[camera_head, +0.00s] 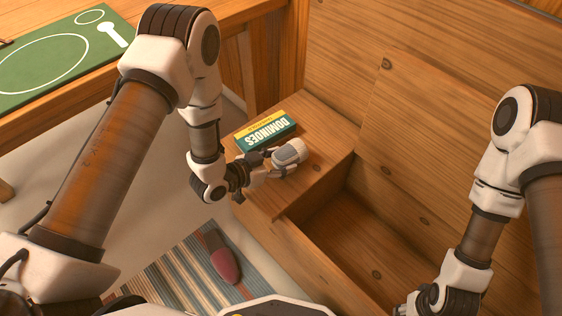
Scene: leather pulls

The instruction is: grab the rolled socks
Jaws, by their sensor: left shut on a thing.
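The rolled socks (290,152), a small grey and white bundle, are at the top of the wooden ledge beside the open compartment. My left gripper (268,160) reaches in from the left and is shut on the socks. Its fingers cover part of the bundle. I cannot tell whether the socks still touch the ledge.
A green and yellow dominoes box (266,129) lies on the ledge (320,158) just behind the socks. An open, empty-looking wooden compartment (350,225) is to the right. A slipper (222,260) lies on a striped rug (175,275). A table with a green mat (60,60) is at upper left.

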